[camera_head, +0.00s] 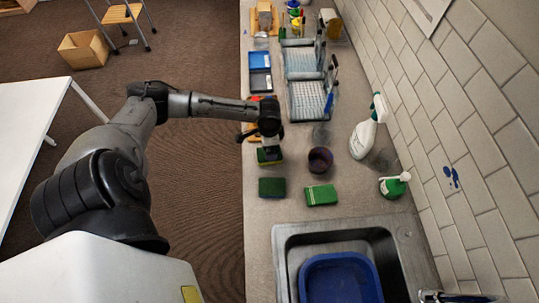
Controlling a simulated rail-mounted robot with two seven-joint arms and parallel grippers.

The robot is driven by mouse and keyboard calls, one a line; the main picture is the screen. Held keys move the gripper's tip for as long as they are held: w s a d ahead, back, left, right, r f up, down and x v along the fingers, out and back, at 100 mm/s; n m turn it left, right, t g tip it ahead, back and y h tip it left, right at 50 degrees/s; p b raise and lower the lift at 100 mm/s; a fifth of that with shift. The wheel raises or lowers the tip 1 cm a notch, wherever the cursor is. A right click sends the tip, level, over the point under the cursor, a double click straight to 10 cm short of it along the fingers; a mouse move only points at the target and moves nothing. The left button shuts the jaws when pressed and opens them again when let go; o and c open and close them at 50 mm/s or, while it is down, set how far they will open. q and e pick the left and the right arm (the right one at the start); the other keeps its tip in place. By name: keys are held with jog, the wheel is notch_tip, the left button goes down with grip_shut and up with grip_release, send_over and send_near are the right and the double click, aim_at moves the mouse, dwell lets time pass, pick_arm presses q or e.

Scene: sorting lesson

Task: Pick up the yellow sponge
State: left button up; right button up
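My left gripper (269,143) points down over the left edge of the counter. A sponge with a dark green top and a yellow edge (269,157) is directly below its fingers. I cannot tell whether the fingers are around it, touching it or just above it. A dark green sponge (272,187) lies nearer, by the counter's left edge. A brighter green sponge with a yellowish edge (321,195) lies to its right. No sponge shows an all-yellow top. My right gripper is not in view.
A dark round cup (320,160) stands right of the gripper. A white spray bottle (365,135) and a green soap bottle (393,186) stand by the tiled wall. The sink (395,262) with a blue basin (345,258) is in front. Dish racks (305,100) stand farther back.

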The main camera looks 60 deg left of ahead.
pick_arm(q)
jog(key=shift+f, duration=1.55)
jog(key=shift+d+f, duration=0.1)
jog(key=shift+f, duration=2)
jog(key=c, duration=1)
jog(key=shift+r, duration=0.1)
